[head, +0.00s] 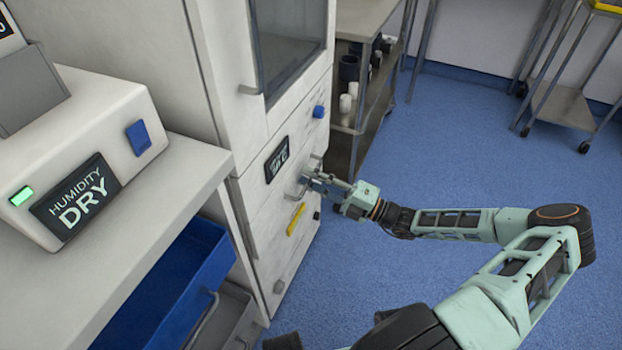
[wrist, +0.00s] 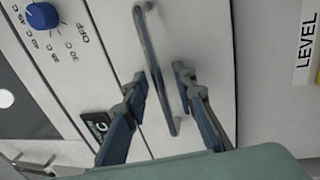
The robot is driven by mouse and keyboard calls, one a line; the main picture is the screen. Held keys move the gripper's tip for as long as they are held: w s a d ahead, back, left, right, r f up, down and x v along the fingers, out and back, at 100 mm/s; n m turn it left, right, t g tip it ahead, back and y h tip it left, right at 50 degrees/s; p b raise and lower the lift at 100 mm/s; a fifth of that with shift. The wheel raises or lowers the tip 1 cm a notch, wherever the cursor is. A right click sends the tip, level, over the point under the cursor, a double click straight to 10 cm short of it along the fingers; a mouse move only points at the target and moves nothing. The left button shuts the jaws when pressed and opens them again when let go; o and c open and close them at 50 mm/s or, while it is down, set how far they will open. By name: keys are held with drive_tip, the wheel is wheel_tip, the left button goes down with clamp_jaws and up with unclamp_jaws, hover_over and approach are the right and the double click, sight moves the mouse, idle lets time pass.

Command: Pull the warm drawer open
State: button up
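The white cabinet (head: 262,215) stands left of my arm, with a dark display (head: 277,160) and a blue knob (head: 319,112). The drawer front (wrist: 205,25) is pale and looks flush with the cabinet. Its grey bar handle (wrist: 152,62) stands out from it in the wrist view. My gripper (head: 310,180) is at this front, just right of the display. In the wrist view my gripper (wrist: 160,80) is open, with one finger on each side of the handle. I see gaps between both fingers and the bar. Depth along the bar is hard to judge.
A counter with a humidity unit (head: 95,150) and a blue bin (head: 165,285) stands at the left. A yellow label (head: 296,219) is below the handle. A metal shelf (head: 360,130) is behind the cabinet. Blue floor (head: 440,150) is clear to the right.

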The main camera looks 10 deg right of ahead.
clamp_jaws()
idle(0.3)
